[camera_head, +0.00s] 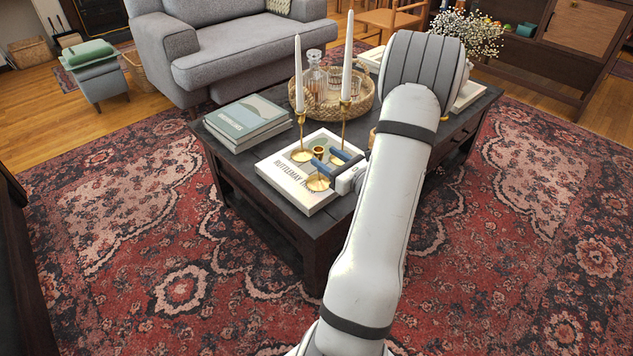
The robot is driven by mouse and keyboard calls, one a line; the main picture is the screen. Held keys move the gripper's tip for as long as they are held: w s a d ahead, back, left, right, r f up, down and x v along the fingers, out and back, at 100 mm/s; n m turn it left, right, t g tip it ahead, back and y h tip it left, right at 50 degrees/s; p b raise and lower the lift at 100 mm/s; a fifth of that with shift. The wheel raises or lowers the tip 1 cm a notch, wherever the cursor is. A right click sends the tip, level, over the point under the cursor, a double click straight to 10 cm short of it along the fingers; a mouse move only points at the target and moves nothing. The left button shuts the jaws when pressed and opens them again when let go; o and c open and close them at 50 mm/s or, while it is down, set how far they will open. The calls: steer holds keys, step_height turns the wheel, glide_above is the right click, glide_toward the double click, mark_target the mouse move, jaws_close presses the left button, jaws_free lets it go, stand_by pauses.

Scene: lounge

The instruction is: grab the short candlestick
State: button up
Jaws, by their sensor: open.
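The short candlestick is brass and holds no candle. Its cup (319,150) shows just beyond my gripper's fingers, and a round brass base below appears to be its foot. It stands on a white book (285,174) at the near end of the dark coffee table (247,178). My gripper (334,163) is open, with its blue-tipped fingers low over the book and very close to the candlestick. The fingers hide part of its stem. I cannot tell whether they touch it or lie around it.
Two taller brass candlesticks with white candles (299,75) (347,58) stand close by on the book. Behind are stacked books (248,118) and a woven tray (362,104) with a glass decanter (314,78). A grey sofa (235,50) stands beyond. Patterned rug (130,260) surrounds the table.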

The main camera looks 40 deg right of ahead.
mark_target(323, 154)
steer(key=w+b, duration=0.1)
steer(key=w, duration=0.3)
steer(key=shift+w, duration=0.15)
steer(key=shift+c, duration=0.2)
jaws_close()
stand_by(0.5)
